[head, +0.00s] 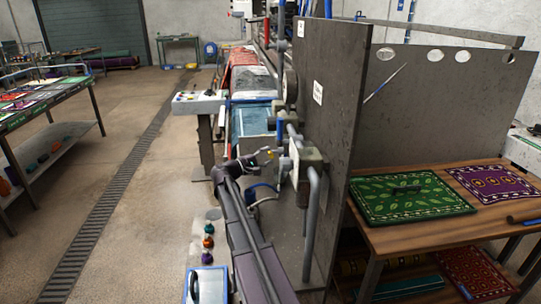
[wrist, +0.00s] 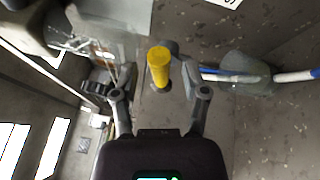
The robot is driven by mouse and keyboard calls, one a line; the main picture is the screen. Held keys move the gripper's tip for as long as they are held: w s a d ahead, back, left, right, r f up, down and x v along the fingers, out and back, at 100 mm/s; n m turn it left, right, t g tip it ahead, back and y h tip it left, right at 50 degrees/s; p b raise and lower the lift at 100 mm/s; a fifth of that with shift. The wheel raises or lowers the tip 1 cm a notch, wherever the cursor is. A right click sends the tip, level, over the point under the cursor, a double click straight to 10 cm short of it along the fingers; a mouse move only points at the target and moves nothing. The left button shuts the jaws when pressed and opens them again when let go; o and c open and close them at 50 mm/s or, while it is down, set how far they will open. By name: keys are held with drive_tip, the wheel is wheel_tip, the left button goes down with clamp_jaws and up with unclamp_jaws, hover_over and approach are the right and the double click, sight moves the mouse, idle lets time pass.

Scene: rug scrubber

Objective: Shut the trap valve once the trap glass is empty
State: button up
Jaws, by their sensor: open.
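My gripper (wrist: 161,92) is open and empty, with its two fingers spread apart in the wrist view. A yellow rounded handle (wrist: 159,66) shows just beyond the gap between the fingertips; it may be the trap valve's handle. No finger visibly touches it. In the head view my gripper (head: 268,156) is beside the grey pipework at the near end of the dark upright panel. I cannot make out the trap glass clearly in either view, so I cannot tell whether it is empty.
A dark upright panel (head: 333,120) rises right of the arm. A grey pipe (head: 311,225) runs down beside it. A blue-and-white pipe (wrist: 292,76) is right of the gripper. A table (head: 400,235) with rugs stands at right. The floor left of the arm is fairly open.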

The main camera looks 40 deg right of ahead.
drive_tip(key=shift+s+d+r, duration=0.1)
drive_tip(key=shift+d, duration=0.7)
clamp_jaws()
drive_tip(key=shift+f+m+h+b, duration=0.3)
drive_tip(key=shift+f+m+b, duration=0.15)
drive_tip(key=shift+m+b, duration=0.3)
drive_tip(key=shift+m+g+h+b, duration=0.3)
drive_tip(key=shift+m+g+b, duration=0.1)
drive_tip(key=shift+m+b, duration=0.25)
